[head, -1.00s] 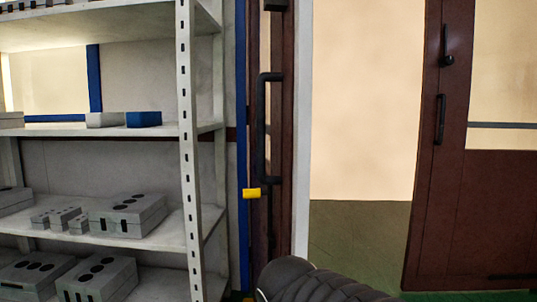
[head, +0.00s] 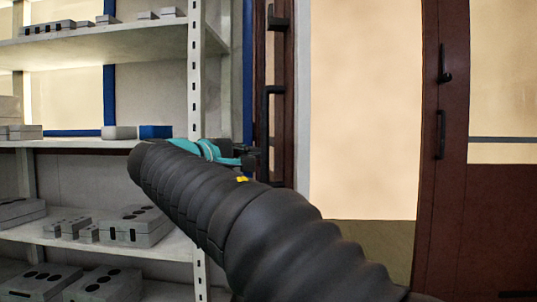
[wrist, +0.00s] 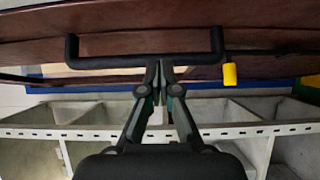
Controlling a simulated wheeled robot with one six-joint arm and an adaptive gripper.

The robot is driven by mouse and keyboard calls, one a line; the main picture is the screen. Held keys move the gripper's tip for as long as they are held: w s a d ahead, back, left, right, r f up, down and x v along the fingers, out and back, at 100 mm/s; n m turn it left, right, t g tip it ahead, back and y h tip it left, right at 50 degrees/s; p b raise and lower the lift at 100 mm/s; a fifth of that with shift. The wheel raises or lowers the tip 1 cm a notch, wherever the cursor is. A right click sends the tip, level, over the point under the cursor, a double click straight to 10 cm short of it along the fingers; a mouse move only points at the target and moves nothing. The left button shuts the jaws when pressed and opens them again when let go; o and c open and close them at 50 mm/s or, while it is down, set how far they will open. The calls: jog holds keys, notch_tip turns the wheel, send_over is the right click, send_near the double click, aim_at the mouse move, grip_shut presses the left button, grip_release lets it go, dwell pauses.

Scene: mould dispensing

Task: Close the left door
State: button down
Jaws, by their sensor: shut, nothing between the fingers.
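The left door (head: 262,70) is dark brown and stands open, seen almost edge-on beside the shelf in the head view. Its black bar handle (head: 266,110) shows in part, with my arm hiding its lower end. In the wrist view the door (wrist: 260,20) runs across the top, and its bar handle (wrist: 190,60) lies crosswise ahead of my gripper. My gripper (head: 256,158) is shut and empty. In the wrist view its fingertips (wrist: 159,66) overlap the middle of the handle; I cannot tell whether they touch it.
A white metal shelf (head: 195,70) with several grey mould blocks stands left of the door. A small yellow piece (wrist: 230,74) sits by the handle's right end. The brown right door (head: 450,200) has black handles. A pale opening (head: 360,110) lies between the doors.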

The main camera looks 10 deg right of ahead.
aim_at(283, 150)
jog(key=x, duration=0.9)
jog(key=shift+w+d, duration=0.15)
jog(key=shift+w, duration=0.15)
jog(key=shift+f, duration=0.1)
